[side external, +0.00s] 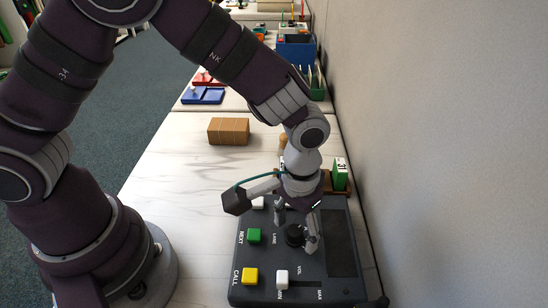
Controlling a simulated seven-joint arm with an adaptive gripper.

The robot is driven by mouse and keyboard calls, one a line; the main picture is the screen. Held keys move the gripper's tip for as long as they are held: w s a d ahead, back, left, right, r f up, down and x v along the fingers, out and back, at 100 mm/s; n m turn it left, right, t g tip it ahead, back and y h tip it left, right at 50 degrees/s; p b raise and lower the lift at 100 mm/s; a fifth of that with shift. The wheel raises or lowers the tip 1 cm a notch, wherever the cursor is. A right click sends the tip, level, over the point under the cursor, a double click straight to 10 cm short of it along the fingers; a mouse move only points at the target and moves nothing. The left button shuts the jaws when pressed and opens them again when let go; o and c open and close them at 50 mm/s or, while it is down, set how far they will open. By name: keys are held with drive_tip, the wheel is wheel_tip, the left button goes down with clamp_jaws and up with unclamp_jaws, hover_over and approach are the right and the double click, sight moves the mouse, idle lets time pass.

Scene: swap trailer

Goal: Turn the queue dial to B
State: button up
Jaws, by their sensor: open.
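A dark grey control box (245,290) lies on the table at the lower right. It carries a round black dial (294,236) beside the printed word LANE. No letter B can be made out around the dial, and its pointer cannot be read. My gripper (296,232) points down over the box, open, with one finger on each side of the dial. Whether the fingers touch the dial cannot be told. The gripper body hides the far part of the box.
Green (254,236) and yellow (250,276) buttons and a white slider knob (282,279) stand close to the dial. A dark panel (340,240) is on its right. A green card (340,173) stands behind the box. A brown block (229,131) sits farther back; a wall (430,120) bounds the right.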

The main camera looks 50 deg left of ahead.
clamp_jaws()
idle(0.4)
drive_tip(key=shift+m, duration=0.3)
drive_tip(key=m, duration=0.3)
drive_tip(key=shift+m, duration=2.5)
unclamp_jaws()
